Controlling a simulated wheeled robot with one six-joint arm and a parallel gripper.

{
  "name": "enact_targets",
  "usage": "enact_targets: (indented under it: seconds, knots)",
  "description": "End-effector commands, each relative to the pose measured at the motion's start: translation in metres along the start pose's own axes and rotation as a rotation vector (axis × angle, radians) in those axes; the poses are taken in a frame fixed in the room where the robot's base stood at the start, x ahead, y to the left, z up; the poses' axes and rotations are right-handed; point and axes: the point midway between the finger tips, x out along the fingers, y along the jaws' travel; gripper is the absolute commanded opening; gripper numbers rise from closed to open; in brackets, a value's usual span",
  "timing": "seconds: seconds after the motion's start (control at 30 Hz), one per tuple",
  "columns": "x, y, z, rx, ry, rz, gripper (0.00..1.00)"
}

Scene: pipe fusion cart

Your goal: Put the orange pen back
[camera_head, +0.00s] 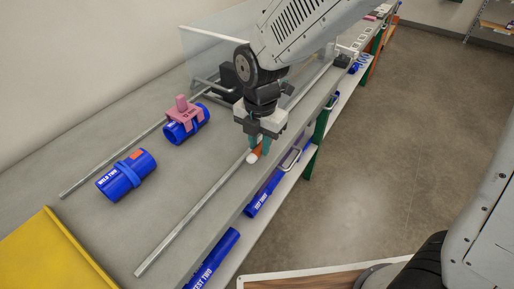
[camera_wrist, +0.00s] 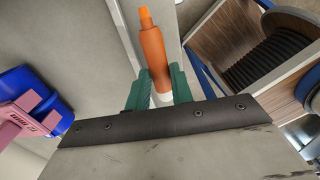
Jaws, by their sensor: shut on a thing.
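The orange pen (camera_wrist: 152,52) shows between the green fingers of my gripper (camera_wrist: 159,92) in the wrist view, with its orange tip pointing away from the palm and its white end near the fingers. In the head view my gripper (camera_head: 259,143) is low over the front part of the grey bench, close to the front metal rail, shut on the pen (camera_head: 257,151). Only part of the pen shows there. I cannot tell whether the pen touches the bench or rail.
Blue pipe pieces (camera_head: 126,176) lie on the bench (camera_head: 165,222) between two metal rails. A pink clamp (camera_head: 183,112) sits on another blue pipe (camera_head: 187,126). A yellow panel (camera_head: 48,252) stands at the lower left. A clear screen (camera_head: 212,58) is behind my arm. Blue pipes lie on the lower shelf (camera_head: 262,196).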

Motion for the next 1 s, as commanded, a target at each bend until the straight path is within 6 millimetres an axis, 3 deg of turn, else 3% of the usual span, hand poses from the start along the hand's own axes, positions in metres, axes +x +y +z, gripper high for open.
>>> enact_targets:
  seconds: [0.1, 0.23, 0.47, 0.5, 0.83, 1.0]
  knots:
    - [0.024, -0.004, 0.001, 0.003, 0.004, -0.009, 0.01]
    - [0.033, -0.004, 0.001, 0.004, 0.002, -0.005, 0.01]
    - [0.034, -0.003, 0.001, 0.002, 0.002, -0.005, 0.01]
    - [0.034, -0.003, 0.001, 0.002, 0.002, -0.005, 0.31]
    - [0.032, -0.003, 0.001, 0.002, 0.002, -0.004, 0.32]
    - [0.012, -0.003, 0.001, 0.002, 0.0, 0.0, 0.32]
